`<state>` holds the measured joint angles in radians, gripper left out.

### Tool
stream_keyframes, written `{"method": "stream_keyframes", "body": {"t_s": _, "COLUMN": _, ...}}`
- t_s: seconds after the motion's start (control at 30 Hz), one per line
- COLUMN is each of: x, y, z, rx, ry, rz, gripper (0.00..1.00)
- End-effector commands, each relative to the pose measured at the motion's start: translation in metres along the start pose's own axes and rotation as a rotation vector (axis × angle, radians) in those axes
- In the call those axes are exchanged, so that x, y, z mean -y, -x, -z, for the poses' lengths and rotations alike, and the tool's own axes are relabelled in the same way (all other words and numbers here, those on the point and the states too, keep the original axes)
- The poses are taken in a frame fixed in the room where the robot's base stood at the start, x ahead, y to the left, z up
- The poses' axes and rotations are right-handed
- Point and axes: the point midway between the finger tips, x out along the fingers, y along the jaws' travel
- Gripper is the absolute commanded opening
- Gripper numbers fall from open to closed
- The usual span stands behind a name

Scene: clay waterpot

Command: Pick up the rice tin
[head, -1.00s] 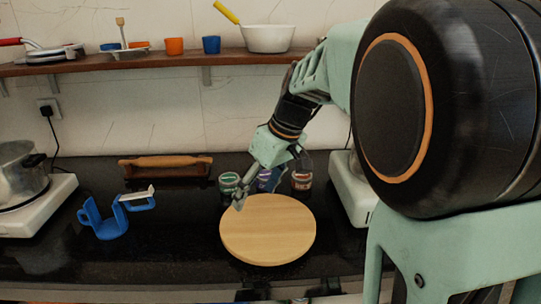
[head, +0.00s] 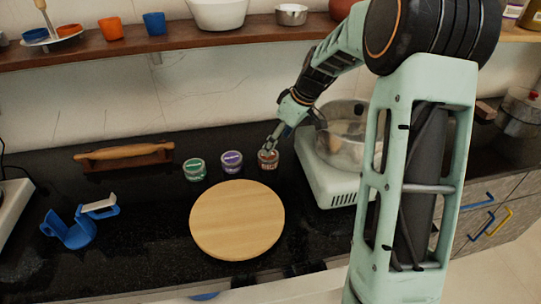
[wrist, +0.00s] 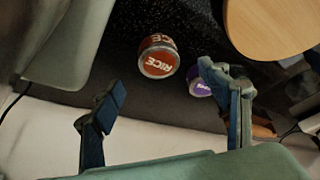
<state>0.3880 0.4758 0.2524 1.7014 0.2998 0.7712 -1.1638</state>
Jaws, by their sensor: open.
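The rice tin (head: 268,160) is a small tin with a red-brown lid, the rightmost of three tins in a row on the black counter. In the wrist view its lid (wrist: 158,56) reads "RICE", and it lies ahead of and between my two blue-padded fingers. My gripper (head: 271,145) is just above and at the tin in the head view, partly overlapping it. In the wrist view my gripper (wrist: 164,90) is open, with nothing between the fingers. The tin appears just beyond the fingertips; whether they touch it I cannot tell.
A purple-lidded tin (head: 231,161) stands close beside the rice tin, near my right-hand finger in the wrist view. A green-lidded tin (head: 194,169) is further left. A round wooden board (head: 237,220) lies in front. A white stove (head: 322,184) with a pot (head: 342,135) stands right.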

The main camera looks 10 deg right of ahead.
Motion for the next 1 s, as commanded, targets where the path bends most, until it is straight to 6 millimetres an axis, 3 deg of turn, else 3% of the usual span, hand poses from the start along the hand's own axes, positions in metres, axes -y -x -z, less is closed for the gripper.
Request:
{"method": "stream_keyframes", "body": {"t_s": 0.1, "x": 0.001, "y": -0.021, "z": -0.001, "rx": 0.002, "ry": -0.001, "rz": 0.004, "gripper": 0.69}}
{"method": "stream_keyframes", "body": {"t_s": 0.37, "x": 0.0, "y": -0.042, "z": 0.0, "rx": 0.002, "ry": -0.001, "rz": 0.002, "gripper": 0.69}}
{"method": "stream_keyframes", "body": {"t_s": 0.63, "x": -0.002, "y": -0.08, "z": 0.003, "rx": 0.003, "ry": 0.0, "rz": 0.003, "gripper": 0.69}}
{"method": "stream_keyframes", "body": {"t_s": 0.93, "x": -0.003, "y": -0.086, "z": 0.003, "rx": 0.001, "ry": -0.001, "rz": 0.0, "gripper": 0.69}}
{"method": "stream_keyframes", "body": {"t_s": 1.0, "x": -0.003, "y": -0.086, "z": 0.003, "rx": 0.001, "ry": -0.001, "rz": 0.0, "gripper": 0.64}}
